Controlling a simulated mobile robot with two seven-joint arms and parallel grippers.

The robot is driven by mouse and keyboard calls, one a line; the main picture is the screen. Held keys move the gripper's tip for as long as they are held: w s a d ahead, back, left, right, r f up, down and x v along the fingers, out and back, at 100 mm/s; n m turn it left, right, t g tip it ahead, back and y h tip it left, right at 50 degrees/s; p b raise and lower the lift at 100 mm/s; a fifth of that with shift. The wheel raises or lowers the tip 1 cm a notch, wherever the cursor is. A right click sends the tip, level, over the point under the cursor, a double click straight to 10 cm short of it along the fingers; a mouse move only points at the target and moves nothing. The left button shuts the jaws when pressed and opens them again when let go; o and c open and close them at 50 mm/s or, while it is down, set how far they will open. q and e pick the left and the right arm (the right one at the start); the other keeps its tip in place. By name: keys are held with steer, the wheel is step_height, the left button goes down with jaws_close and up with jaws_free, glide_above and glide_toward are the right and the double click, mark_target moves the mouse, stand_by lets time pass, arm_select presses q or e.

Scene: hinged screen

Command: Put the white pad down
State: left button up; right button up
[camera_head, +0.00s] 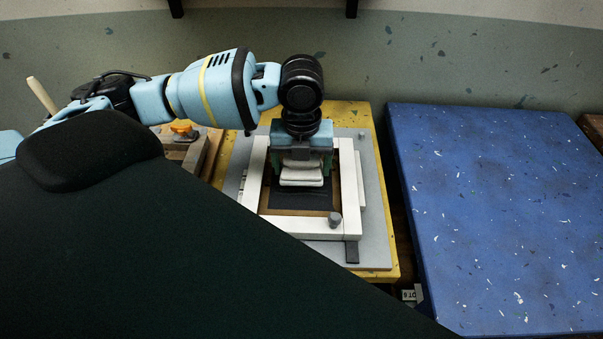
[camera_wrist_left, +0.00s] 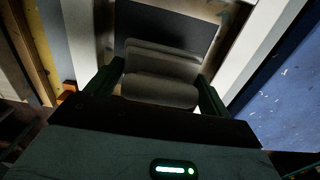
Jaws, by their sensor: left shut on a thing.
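The white pad (camera_head: 301,177) is a small, pale, soft-looking block with a folded or layered front. My left gripper (camera_head: 302,165) is shut on it, with a green finger on each side. In the left wrist view the pad (camera_wrist_left: 160,90) sits between the two dark green fingers (camera_wrist_left: 160,88). The pad is over the dark panel (camera_head: 300,200) inside the white hinged frame (camera_head: 253,185). I cannot tell whether it touches the panel. My right gripper is not in view.
The frame lies on a grey board (camera_head: 377,215) on a yellow surface (camera_head: 350,110). A wooden tray with an orange-topped item (camera_head: 182,128) is at the left. A speckled blue surface (camera_head: 490,210) at the right is clear.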

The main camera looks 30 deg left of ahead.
mark_target(301, 176)
arm_select(q)
steer(key=shift+s+f, duration=0.1)
steer(key=shift+f, duration=1.55)
steer(key=shift+f, duration=0.15)
steer(key=o, duration=0.9)
step_height(301, 176, up, 12)
steer(key=shift+r+p, duration=0.15)
steer(key=shift+p, duration=0.25)
